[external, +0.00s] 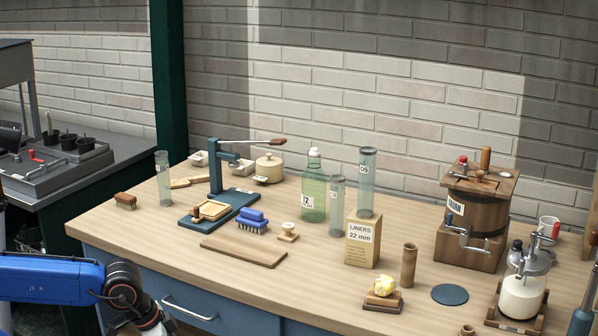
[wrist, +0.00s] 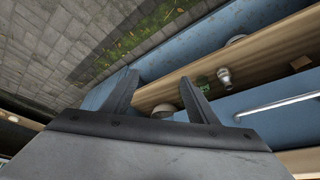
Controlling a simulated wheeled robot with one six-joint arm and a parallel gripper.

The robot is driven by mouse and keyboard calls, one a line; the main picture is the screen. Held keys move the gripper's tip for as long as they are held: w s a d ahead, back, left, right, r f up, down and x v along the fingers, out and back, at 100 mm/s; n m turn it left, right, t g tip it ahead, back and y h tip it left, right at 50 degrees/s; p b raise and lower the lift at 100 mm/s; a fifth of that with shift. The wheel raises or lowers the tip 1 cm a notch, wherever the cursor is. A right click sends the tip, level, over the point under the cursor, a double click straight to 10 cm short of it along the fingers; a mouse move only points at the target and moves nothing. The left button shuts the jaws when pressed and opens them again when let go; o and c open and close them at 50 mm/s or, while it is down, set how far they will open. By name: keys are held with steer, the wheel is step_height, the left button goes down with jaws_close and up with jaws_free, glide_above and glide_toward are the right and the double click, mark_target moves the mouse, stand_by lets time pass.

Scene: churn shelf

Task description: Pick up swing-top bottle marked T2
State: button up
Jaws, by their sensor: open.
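The green swing-top bottle (external: 313,195) with a white stopper stands upright on the wooden bench, in front of the brick wall. Its white label shows a 2; the rest of the marking is turned away or too small to read. My gripper (wrist: 158,88) shows in the wrist view with its two dark fingers spread wide and nothing between them in its grip. It is away from the bottle, low in front of the blue cabinet. In the external view my blue arm enters at the lower left, and the gripper is not clearly seen.
Close to the bottle stand a clear tube (external: 337,205), a liners box (external: 362,243) with a tube on top, a blue brush (external: 252,220) and a wooden stamp (external: 288,232). A lever press (external: 216,208) stands left, a wooden churn (external: 474,222) right. A drawer handle (wrist: 280,103) sticks out.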

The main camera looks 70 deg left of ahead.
steer(key=shift+o, duration=0.6)
steer(key=o, duration=0.5)
steer(key=w+a+r+n+y, duration=0.1)
steer(key=w+a+r+n, duration=0.15)
steer(key=w+r, duration=0.6)
steer(key=w+a+r+n, duration=0.1)
steer(key=w+a+r, duration=0.2)
steer(key=w+r, duration=0.55)
step_height(320, 180, up, 22)
steer(key=n+g+y, duration=0.2)
steer(key=n+g, duration=0.2)
steer(key=n, duration=0.6)
glide_above(314, 177)
steer(key=d, duration=0.1)
steer(key=shift+d+x, duration=0.1)
steer(key=shift+x, duration=4.1)
steer(key=shift+d+x, duration=0.15)
steer(key=shift+x, duration=4.1)
